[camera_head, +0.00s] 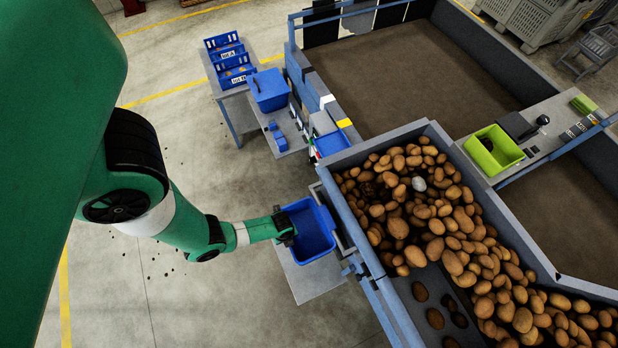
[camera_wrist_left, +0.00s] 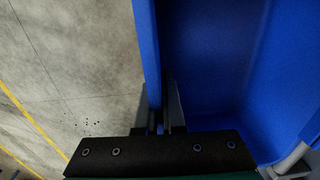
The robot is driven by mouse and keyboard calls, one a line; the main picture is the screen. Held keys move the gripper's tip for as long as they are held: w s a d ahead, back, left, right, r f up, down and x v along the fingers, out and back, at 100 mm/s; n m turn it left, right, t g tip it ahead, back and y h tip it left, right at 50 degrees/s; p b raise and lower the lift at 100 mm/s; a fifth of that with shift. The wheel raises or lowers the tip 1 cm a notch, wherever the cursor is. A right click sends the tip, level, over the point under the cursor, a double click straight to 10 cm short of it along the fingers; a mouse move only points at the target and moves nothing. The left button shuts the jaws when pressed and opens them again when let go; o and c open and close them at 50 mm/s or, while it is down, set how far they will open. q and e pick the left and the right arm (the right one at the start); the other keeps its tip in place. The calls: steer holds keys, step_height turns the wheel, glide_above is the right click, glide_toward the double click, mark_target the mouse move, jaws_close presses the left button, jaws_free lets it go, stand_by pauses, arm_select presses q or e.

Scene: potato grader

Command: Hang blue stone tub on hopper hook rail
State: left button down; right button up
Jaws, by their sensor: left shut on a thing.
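The blue stone tub (camera_head: 316,232) is at the left side of the potato hopper (camera_head: 378,290), above a grey plate. It is open at the top, looks empty inside and sits close to upright. My left gripper (camera_head: 287,232) is shut on the tub's left wall. In the left wrist view the fingers (camera_wrist_left: 165,112) pinch the blue wall of the tub (camera_wrist_left: 215,60), one on each side. A grey rail (camera_head: 343,238) runs along the hopper's side, right beside the tub's right edge. I cannot tell whether the tub touches it or hangs on it.
The hopper bed is full of potatoes (camera_head: 440,205). A green tub (camera_head: 493,150) sits on the far-right shelf. The floor (camera_head: 225,290) near my left arm is open.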

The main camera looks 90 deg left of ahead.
arm_select(q)
steer(key=c, duration=0.9)
jaws_free()
steer(key=shift+c, duration=0.2)
